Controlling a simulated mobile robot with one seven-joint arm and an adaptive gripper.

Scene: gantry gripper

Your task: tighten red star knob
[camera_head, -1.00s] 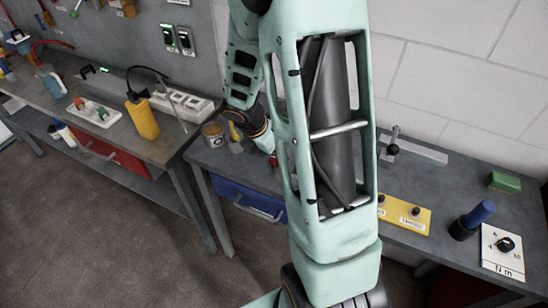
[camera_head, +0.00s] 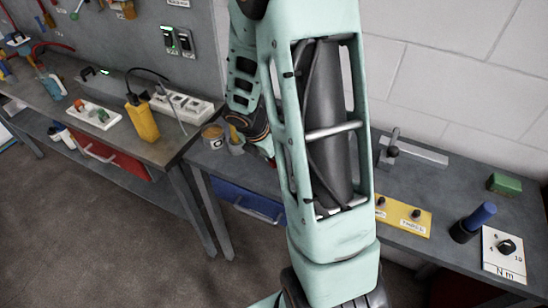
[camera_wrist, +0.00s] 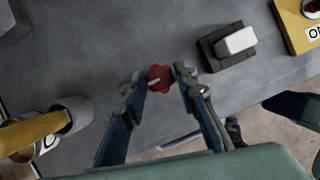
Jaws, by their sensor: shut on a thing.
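The red star knob (camera_wrist: 159,78) shows in the wrist view between the two fingertips of my gripper (camera_wrist: 162,81). The fingers reach in from below and are shut on the knob from its left and right sides. A light strip shows on the knob's face. The grey bench top (camera_wrist: 110,40) lies around and behind it. What the knob is mounted on is hidden. In the head view my arm covers the gripper and the knob.
A dark block with a white top (camera_wrist: 238,41) stands right of the knob. Elsewhere are a yellow plate with black knobs (camera_head: 403,216), a blue-handled cylinder (camera_head: 480,215), an N m dial plate (camera_head: 504,265), a green block (camera_head: 505,183) and a tin (camera_head: 212,134).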

